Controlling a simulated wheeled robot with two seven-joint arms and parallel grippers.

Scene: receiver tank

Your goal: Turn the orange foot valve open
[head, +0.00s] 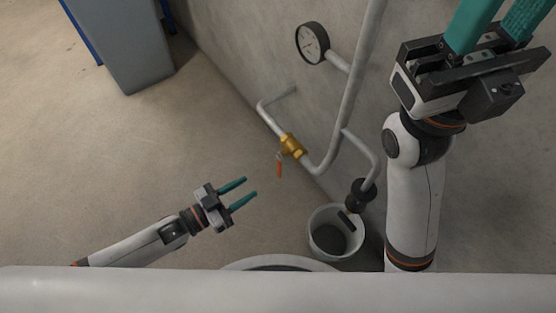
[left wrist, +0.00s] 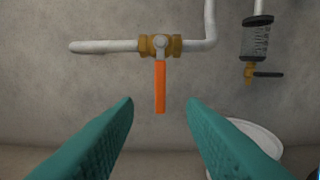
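The orange foot valve has a brass body (head: 292,145) on a grey pipe low along the wall, with an orange lever (head: 279,168) hanging from it. In the left wrist view the lever (left wrist: 160,87) points straight down, square to the horizontal pipe, below the brass body (left wrist: 160,45). My left gripper (head: 246,190) is open and empty, its teal fingers pointing at the valve from the lower left, apart from it. The lever shows centred between and beyond the fingertips (left wrist: 160,103). My right gripper (head: 500,25) is raised at the upper right; its fingertips are cut off.
A white bucket (head: 316,218) stands on the floor below a dark drain fitting (head: 360,194), right of the valve. A round gauge (head: 312,43) and pipes (head: 362,75) are on the wall. A grey cabinet (head: 125,45) stands at the upper left. The floor left of the valve is clear.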

